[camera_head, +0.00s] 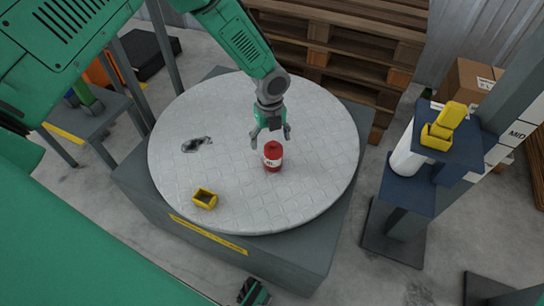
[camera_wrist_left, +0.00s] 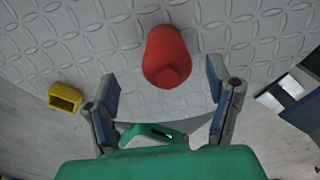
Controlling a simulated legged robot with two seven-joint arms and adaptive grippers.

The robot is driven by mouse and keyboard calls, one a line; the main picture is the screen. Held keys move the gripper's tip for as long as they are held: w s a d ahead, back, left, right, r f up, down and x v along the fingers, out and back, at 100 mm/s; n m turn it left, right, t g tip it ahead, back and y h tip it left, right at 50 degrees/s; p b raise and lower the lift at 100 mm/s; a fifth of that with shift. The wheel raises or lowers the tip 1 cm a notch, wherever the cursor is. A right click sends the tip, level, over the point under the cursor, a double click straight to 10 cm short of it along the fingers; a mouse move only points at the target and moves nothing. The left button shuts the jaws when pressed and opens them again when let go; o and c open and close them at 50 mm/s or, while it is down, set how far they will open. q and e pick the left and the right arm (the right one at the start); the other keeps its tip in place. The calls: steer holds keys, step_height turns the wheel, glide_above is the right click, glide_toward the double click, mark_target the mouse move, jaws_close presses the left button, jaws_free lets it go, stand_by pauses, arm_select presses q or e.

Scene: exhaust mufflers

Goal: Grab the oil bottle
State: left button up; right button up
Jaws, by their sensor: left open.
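In the left wrist view the bottle (camera_wrist_left: 167,57) shows ahead of the fingers. My left gripper (camera_head: 270,133) is open and hangs just behind the bottle in the head view. In the left wrist view its two fingers (camera_wrist_left: 163,105) are spread apart with nothing between them. The bottle lies beyond the fingertips, and I cannot tell the exact gap. At the bottom edge of the head view, a small part of my right gripper (camera_head: 254,292) may show.
Wooden pallets (camera_head: 340,45) stand behind. A blue stand (camera_head: 440,160) with a yellow item (camera_head: 443,126) is at right. The plate around the bottle is clear.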

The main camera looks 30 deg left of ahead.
arm_select(q)
steer(key=f+b, duration=0.1)
steer(key=f, duration=0.1)
steer(key=d+f, duration=0.1)
steer(key=f, duration=0.1)
steer(key=shift+d+f+b, duration=0.1)
steer(key=shift+f+b, duration=0.2)
steer(key=shift+b, duration=0.1)
steer(key=shift+d+f, duration=0.1)
steer(key=shift+d, duration=0.05)
steer(key=shift+a, duration=0.35)
steer(key=c, duration=1.3)
steer(key=shift+a, duration=0.1)
arm_select(e)
steer(key=shift+d+f, duration=0.1)
steer(key=shift+f, duration=0.8)
steer(key=shift+d, duration=0.1)
